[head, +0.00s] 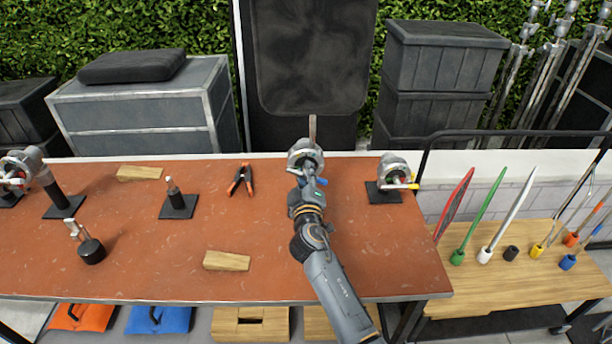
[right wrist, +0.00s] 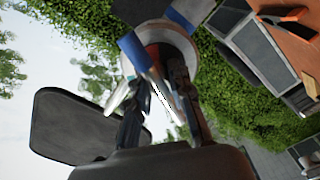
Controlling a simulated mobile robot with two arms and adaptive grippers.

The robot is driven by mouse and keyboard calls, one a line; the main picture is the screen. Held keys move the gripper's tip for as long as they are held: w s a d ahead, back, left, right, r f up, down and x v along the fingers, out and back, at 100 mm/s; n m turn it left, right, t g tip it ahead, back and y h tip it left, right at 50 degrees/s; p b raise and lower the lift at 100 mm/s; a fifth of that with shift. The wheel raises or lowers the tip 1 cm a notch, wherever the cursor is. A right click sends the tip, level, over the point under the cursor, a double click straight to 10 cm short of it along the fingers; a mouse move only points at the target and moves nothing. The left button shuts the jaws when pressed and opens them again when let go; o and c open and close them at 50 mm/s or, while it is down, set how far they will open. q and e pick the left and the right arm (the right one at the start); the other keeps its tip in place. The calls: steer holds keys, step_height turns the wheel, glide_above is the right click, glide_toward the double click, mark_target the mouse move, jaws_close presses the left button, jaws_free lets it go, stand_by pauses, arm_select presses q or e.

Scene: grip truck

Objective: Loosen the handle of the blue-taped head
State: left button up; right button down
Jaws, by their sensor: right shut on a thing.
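The blue-taped head (head: 306,153) is a round grey metal grip head near the back middle of the table. A grey bar stands up behind it. In the right wrist view the head's pale round face (right wrist: 185,45) and its blue tape (right wrist: 133,51) show just beyond my fingers. My right gripper (head: 305,180) reaches the head from the front. In the right wrist view its two dark fingers (right wrist: 158,95) are closed on the handle (right wrist: 158,90), a slim metallic piece partly hidden between them. The head's lower part and stand are hidden behind my arm. My left gripper is not in view.
Another head (head: 393,164) with red and yellow parts stands to the right, and one (head: 25,160) at the far left. An orange clamp (head: 241,179), wooden wedges (head: 227,261) and small stands (head: 178,203) lie around. The table's (head: 140,265) front left is mostly clear.

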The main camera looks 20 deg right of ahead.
steer(key=shift+n, duration=0.5)
steer(key=c, duration=1.2)
jaws_free()
steer(key=shift+w+d, duration=0.1)
steer(key=shift+s+f, duration=0.1)
steer(key=shift+s, duration=0.1)
steer(key=v, duration=1.1)
steer(key=shift+s, duration=0.3)
